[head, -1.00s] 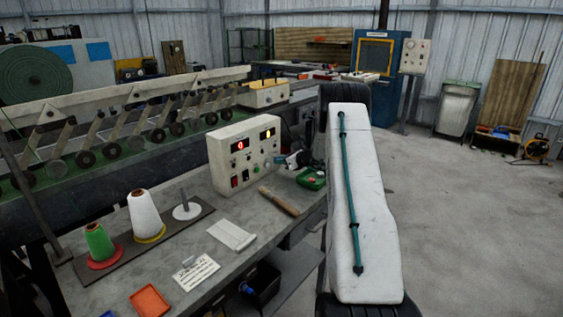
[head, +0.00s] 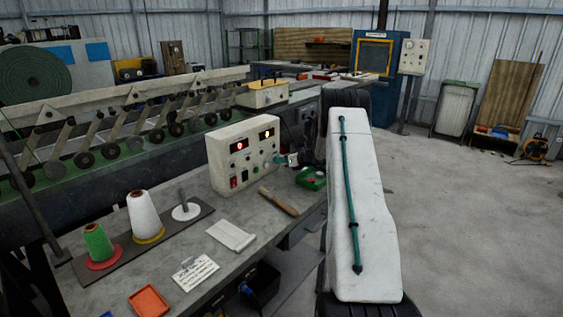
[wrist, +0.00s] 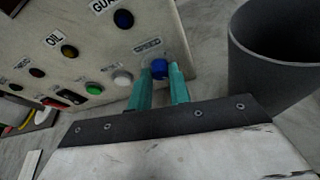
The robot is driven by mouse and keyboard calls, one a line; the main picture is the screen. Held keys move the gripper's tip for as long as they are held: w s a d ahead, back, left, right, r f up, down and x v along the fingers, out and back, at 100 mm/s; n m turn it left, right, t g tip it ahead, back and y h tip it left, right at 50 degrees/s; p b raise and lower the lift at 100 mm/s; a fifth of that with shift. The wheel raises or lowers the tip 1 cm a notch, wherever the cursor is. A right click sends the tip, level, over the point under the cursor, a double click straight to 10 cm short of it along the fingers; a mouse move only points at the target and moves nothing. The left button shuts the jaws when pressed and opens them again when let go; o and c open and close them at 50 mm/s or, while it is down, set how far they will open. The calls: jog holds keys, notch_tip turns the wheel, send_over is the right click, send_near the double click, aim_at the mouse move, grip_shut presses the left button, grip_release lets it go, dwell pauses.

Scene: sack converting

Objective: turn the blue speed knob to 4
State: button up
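The blue speed knob (wrist: 159,68) sits at the lower right of the cream control panel (wrist: 70,25) in the wrist view. My gripper (wrist: 160,74) has its two teal fingers on either side of the knob. I cannot tell whether they touch it. In the head view my gripper (head: 284,160) is at the right side of the control box (head: 222,165) and hides most of the knob. The red display (head: 239,146) on the box seems to read 0. The knob's pointer and scale are not readable.
A white button (wrist: 122,78) and a green button (wrist: 94,88) are left of the fingers. A dark grey cylinder (wrist: 285,50) stands close on the right.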

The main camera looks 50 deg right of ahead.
jog(key=o, duration=0.4)
jog(key=v, duration=0.7)
jog(key=shift+s+r, duration=0.15)
jog(key=shift+s, duration=0.25)
